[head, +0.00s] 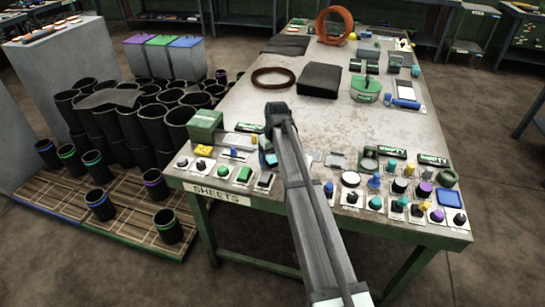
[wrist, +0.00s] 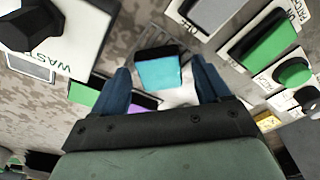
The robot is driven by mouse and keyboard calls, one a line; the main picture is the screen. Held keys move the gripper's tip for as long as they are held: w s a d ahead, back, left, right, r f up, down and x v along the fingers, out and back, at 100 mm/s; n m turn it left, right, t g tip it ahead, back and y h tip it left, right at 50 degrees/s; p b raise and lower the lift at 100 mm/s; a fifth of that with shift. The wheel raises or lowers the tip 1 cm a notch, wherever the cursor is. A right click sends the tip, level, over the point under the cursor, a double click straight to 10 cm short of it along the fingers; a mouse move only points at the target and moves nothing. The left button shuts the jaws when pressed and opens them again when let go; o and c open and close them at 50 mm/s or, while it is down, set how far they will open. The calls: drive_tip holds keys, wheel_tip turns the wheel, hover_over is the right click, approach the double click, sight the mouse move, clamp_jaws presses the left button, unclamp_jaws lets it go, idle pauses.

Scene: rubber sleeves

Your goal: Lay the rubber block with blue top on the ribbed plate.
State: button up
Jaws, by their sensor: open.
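The rubber block with blue top (wrist: 157,70) shows in the wrist view as a light-blue face with a black edge. It lies between the two dark blue fingers of my gripper (wrist: 163,88). The fingers are open, with a small gap on each side of the block. In the head view my gripper (head: 267,152) is low over the near part of the table, mostly hidden by my arm. A grey slatted piece (wrist: 99,62) shows beside the block in the wrist view. I cannot tell whether it is the ribbed plate.
Green (wrist: 82,93) and purple (wrist: 142,102) pieces sit close to the fingers. Knobs and buttons line the table's near edge, with a green block (head: 205,126) at left. A dark ring (head: 273,77) and a black slab (head: 319,80) lie farther back. The table's middle is clear.

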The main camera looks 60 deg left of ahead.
sight(275, 162)
wheel_tip(275, 162, up, 12)
drive_tip(key=d, duration=0.1)
drive_tip(key=shift+d+r, duration=0.15)
drive_tip(key=shift+d, duration=0.1)
idle(0.4)
drive_tip(key=shift+w, duration=0.1)
